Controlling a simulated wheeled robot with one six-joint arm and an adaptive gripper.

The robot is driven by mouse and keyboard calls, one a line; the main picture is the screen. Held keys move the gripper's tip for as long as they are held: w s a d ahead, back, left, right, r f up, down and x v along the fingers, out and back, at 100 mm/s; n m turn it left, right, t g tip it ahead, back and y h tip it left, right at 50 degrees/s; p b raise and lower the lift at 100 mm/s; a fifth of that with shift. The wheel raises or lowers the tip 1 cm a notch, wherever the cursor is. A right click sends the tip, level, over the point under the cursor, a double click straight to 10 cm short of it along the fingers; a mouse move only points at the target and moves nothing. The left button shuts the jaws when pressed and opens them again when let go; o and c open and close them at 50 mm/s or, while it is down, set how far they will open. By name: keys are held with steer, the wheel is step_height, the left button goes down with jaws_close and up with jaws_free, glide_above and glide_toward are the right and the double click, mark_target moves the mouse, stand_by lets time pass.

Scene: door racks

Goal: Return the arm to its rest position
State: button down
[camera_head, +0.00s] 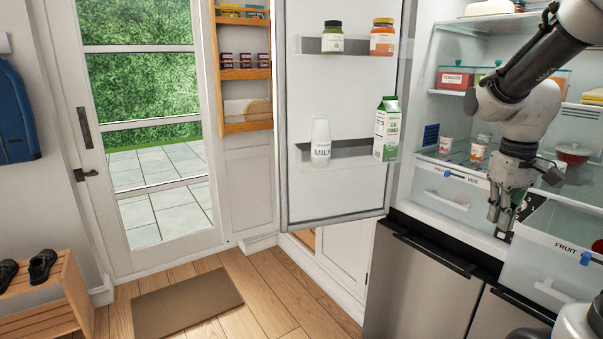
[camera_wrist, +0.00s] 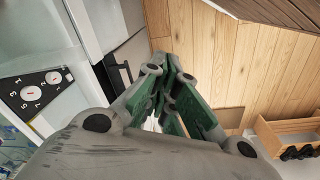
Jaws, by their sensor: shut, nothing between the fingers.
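My gripper (camera_head: 503,222) points downward in front of the open fridge, between the veg drawer and the fruit drawer. In the wrist view its green-padded fingers (camera_wrist: 172,80) are closed together with nothing between them. My arm reaches in from the upper right in the head view and hides part of the fridge shelves.
The open fridge door (camera_head: 346,190) holds a milk bottle (camera_head: 320,143), a green-white carton (camera_head: 387,128) and two jars. The fruit drawer (camera_head: 560,257) is pulled out close to my gripper; the veg drawer (camera_head: 442,193) is left of it. A wooden shoe bench (camera_head: 60,300) stands far left.

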steer(key=s+a+r+t, duration=0.2)
steer(key=s+a, duration=0.1)
steer(key=s, duration=0.4)
steer(key=s+a+r+m+t, duration=0.1)
steer(key=s+a+r+t, duration=0.1)
steer(key=s, duration=0.4)
steer(key=shift+s+a+r+m+y, duration=0.3)
steer(key=shift+s+a+r, duration=0.1)
steer(key=shift+a, duration=0.15)
